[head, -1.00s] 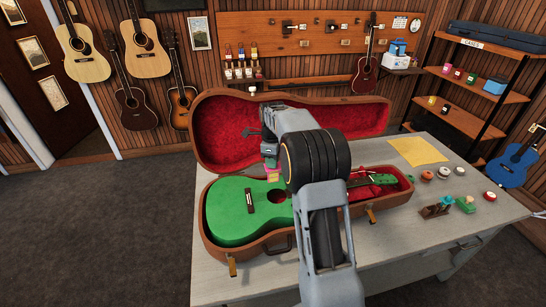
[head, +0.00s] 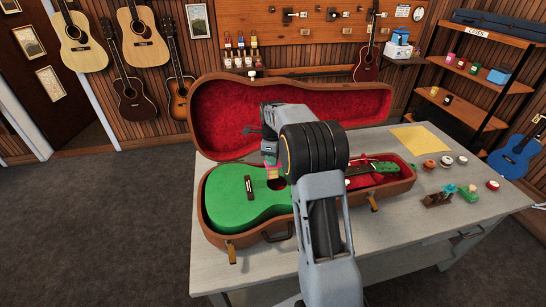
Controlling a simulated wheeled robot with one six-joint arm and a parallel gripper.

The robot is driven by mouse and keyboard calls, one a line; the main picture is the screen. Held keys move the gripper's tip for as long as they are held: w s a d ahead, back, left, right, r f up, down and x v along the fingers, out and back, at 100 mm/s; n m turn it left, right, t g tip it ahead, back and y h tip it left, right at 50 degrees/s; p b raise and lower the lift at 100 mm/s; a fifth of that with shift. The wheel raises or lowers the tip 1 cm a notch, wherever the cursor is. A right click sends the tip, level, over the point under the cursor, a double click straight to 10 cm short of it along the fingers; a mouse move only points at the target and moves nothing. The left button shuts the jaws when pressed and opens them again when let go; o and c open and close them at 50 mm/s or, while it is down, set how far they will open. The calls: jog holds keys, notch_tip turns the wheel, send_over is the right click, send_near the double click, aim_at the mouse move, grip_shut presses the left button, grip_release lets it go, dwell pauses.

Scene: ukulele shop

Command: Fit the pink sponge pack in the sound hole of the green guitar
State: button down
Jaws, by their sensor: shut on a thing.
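The green guitar (head: 238,198) lies face up in an open brown case (head: 222,240) with red lining, on the grey workbench. Its dark sound hole (head: 278,184) shows left of my arm. My gripper (head: 270,164) points down over the guitar body and is shut on the pink sponge pack (head: 273,173). The pack is small in view and hangs just above the hole's far edge; I cannot tell whether it touches. My arm hides part of the guitar's body and neck.
The raised case lid (head: 235,115) stands behind the guitar. The bench's front right is clear.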

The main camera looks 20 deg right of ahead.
aim_at(273, 178)
jog(key=shift+f+b, duration=2.65)
jog(key=shift+f, duration=1.7)
jog(key=shift+f, duration=0.15)
jog(key=shift+c, duration=2.3)
grip_release()
jog(key=shift+r, duration=0.2)
jog(key=shift+r+p, duration=2.15)
jog(key=shift+r, duration=0.7)
